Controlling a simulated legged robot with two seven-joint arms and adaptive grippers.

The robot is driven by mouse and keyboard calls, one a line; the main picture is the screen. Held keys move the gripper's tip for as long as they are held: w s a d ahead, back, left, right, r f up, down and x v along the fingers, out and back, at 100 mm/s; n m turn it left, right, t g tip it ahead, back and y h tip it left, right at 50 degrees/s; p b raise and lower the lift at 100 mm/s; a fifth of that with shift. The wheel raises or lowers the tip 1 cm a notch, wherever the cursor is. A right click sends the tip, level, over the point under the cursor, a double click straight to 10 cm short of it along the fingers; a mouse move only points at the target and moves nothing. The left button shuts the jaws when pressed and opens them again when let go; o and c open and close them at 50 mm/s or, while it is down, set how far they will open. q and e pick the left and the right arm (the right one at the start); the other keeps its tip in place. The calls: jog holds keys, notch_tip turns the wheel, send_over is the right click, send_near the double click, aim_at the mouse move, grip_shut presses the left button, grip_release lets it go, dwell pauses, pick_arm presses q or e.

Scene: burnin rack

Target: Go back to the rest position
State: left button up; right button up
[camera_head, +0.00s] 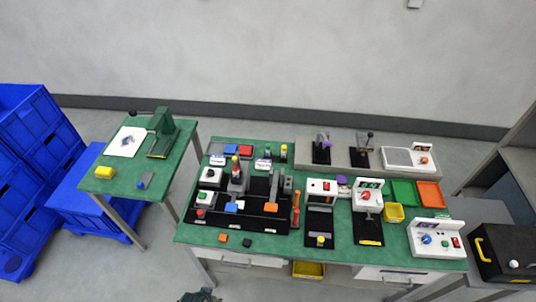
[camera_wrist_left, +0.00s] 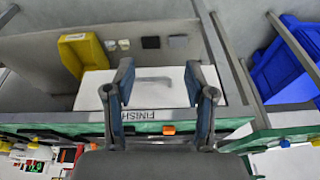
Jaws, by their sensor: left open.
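My left gripper (camera_wrist_left: 158,78) shows in the left wrist view with its two fingers apart and nothing between them. Behind the fingers are a white drawer front marked FINISH (camera_wrist_left: 150,114) and its grey handle. A dark piece at the bottom edge of the head view (camera_head: 200,295) looks like the tip of my left gripper, in front of the green main bench (camera_head: 300,244) and low beside its front edge. My right gripper is in neither view.
The bench carries a black fixture board (camera_head: 262,222), several test devices and coloured trays. A smaller green table (camera_head: 118,184) and blue crates (camera_head: 35,130) stand left. A black case (camera_head: 505,250) is at right. A yellow bin (camera_head: 308,269) sits below the bench.

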pick_arm(q)
jog(key=s+f+g, duration=0.1)
jog(key=s+f, duration=0.2)
jog(key=f, duration=0.9)
jog(key=s+f, duration=0.2)
jog(key=f, duration=1)
jog(key=s+a+f+g+b, duration=0.1)
jog(key=s+a+f, duration=0.2)
jog(key=s+f, duration=1)
jog(key=s, duration=0.2)
jog(key=shift+s+a+f, duration=0.15)
jog(key=shift+s, duration=0.2)
